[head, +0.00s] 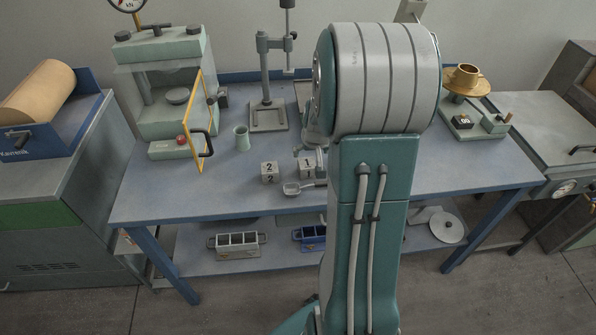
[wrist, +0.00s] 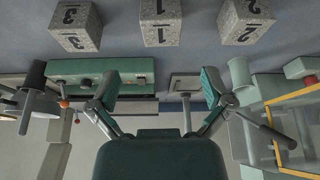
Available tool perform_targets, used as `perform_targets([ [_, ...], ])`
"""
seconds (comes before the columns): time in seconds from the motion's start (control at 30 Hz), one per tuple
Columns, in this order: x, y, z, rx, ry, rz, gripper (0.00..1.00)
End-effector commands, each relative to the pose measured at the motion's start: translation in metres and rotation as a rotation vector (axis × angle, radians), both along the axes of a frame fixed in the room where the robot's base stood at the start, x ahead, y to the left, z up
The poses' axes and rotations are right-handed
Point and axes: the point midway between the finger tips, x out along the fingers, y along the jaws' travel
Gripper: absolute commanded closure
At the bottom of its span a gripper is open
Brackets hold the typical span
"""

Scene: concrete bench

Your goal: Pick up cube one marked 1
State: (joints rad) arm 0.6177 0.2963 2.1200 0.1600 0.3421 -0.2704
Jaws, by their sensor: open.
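Cube one (head: 306,166), a grey speckled block marked 1, sits on the blue bench just left of my arm in the head view. In the wrist view, which appears upside down, cube one (wrist: 161,22) is at the top middle, between the other two cubes. My gripper (wrist: 162,88) is open and empty, its two teal-padded fingers spread wide. Cube one lies beyond the fingertips and apart from them, roughly in line with the gap. In the head view my arm hides most of the gripper.
Cube two (head: 269,173) stands left of cube one. Cube three (wrist: 76,26) shows in the wrist view; my arm hides it in the head view. A cup (head: 242,138) and a press (head: 168,85) stand further left.

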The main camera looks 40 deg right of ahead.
Motion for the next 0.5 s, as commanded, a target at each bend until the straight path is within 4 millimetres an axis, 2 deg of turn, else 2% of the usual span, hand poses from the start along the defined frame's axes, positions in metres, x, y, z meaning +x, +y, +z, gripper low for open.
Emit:
perform_targets([
  [0.1, 0.007, -0.003, -0.020, 0.002, 0.002, -0.002, 0.00],
  [0.37, 0.014, 0.001, -0.037, -0.008, 0.001, 0.001, 0.00],
  [0.5, 0.020, 0.001, -0.056, -0.004, 0.003, 0.002, 0.00],
])
